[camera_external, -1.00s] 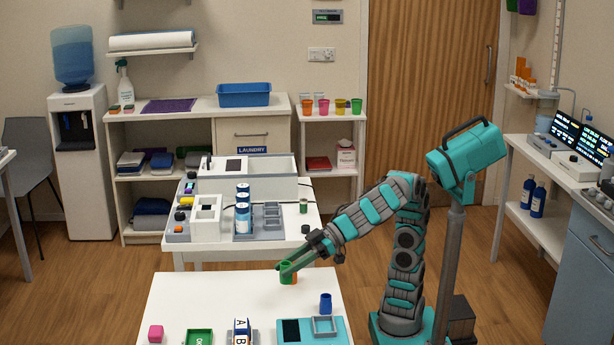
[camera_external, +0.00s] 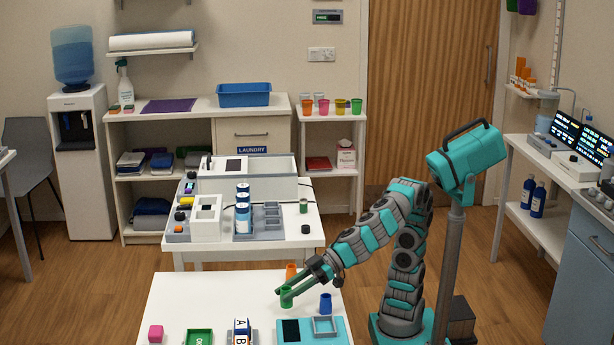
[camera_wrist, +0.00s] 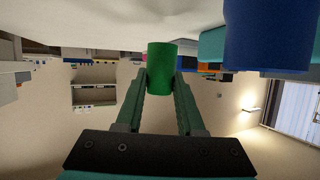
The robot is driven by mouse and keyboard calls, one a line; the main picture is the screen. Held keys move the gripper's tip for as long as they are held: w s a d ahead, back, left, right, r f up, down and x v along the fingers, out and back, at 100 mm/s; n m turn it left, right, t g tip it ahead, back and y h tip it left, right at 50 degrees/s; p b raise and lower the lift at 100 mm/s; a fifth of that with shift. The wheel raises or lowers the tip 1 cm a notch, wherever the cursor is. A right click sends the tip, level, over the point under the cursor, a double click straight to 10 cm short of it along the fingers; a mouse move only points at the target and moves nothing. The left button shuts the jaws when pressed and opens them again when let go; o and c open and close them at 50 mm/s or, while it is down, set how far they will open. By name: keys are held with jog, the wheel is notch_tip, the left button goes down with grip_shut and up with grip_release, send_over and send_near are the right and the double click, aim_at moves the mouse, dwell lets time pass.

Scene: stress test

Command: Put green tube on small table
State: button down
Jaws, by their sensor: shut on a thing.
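The green tube (camera_external: 286,300) is between the fingertips of my gripper (camera_external: 289,292), at or just above the near white table (camera_external: 215,290). I cannot tell whether it touches the table top. In the wrist view the green tube (camera_wrist: 161,68) is upright relative to the fingers, and my gripper (camera_wrist: 160,85) is shut on it. A second, smaller green tube (camera_external: 304,206) stands on the white table behind (camera_external: 290,232). Which table is the small one is not clear.
A blue tube (camera_external: 326,303) stands close right of the held tube; an orange one (camera_external: 291,271) stands behind it. The table's left middle is bare.

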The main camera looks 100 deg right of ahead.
jog(key=shift+f, duration=1.35)
jog(key=shift+b, duration=0.3)
jog(key=shift+f, duration=0.25)
jog(key=c, duration=0.5)
grip_release()
jog(key=shift+s+r+p, duration=0.1)
jog(key=shift+r+p, duration=0.15)
jog(key=shift+p, duration=0.05)
jog(key=v, duration=0.3)
jog(key=shift+s+d+r, duration=0.1)
jog(key=shift+s, duration=0.15)
jog(key=shift+o, duration=0.3)
jog(key=shift+s+d+r, duration=0.15)
jog(key=shift+s+d, duration=0.1)
jog(key=shift+s, duration=0.25)
